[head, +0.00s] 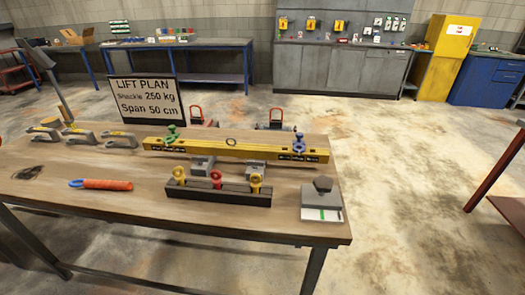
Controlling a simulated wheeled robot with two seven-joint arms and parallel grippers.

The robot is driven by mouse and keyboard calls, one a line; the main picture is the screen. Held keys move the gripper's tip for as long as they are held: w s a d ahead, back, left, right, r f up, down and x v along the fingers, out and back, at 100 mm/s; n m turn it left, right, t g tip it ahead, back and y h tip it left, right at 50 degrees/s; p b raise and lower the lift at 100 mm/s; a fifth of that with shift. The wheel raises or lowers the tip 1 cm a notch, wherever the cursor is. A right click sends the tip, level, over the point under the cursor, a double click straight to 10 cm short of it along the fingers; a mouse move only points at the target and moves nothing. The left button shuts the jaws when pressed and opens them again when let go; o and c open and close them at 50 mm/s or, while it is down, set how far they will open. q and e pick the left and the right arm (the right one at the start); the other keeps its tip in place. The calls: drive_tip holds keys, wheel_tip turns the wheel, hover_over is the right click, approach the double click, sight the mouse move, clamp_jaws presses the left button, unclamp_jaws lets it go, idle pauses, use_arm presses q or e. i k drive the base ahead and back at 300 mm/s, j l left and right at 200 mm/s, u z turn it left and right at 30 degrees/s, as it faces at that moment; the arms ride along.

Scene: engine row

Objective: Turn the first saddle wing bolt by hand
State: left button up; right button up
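A yellow spreader beam (235,148) lies left to right across the workbench, over grey blocks (202,164). A green fitting (172,136) sits on its left part and a blue fitting (298,143) near its right end. These look like the saddles, but their wing bolts are too small to make out, and I cannot tell which is first. Neither of my grippers shows in the head view.
A dark rack (218,194) with yellow and red eye bolts stands before the beam. An orange-handled tool (105,184), grey-and-yellow clamps (78,133) and a grey knobbed block (321,205) lie around. A lift-plan sign (144,98) stands behind. The front bench top is mostly clear.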

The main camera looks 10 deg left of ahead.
sight(255, 165)
drive_tip(key=i+j+z, duration=0.1)
drive_tip(key=j+z, duration=0.85)
drive_tip(key=j, duration=0.25)
drive_tip(key=k+j+z, duration=0.15)
drive_tip(key=j+z, duration=0.35)
drive_tip(key=j, duration=0.15)
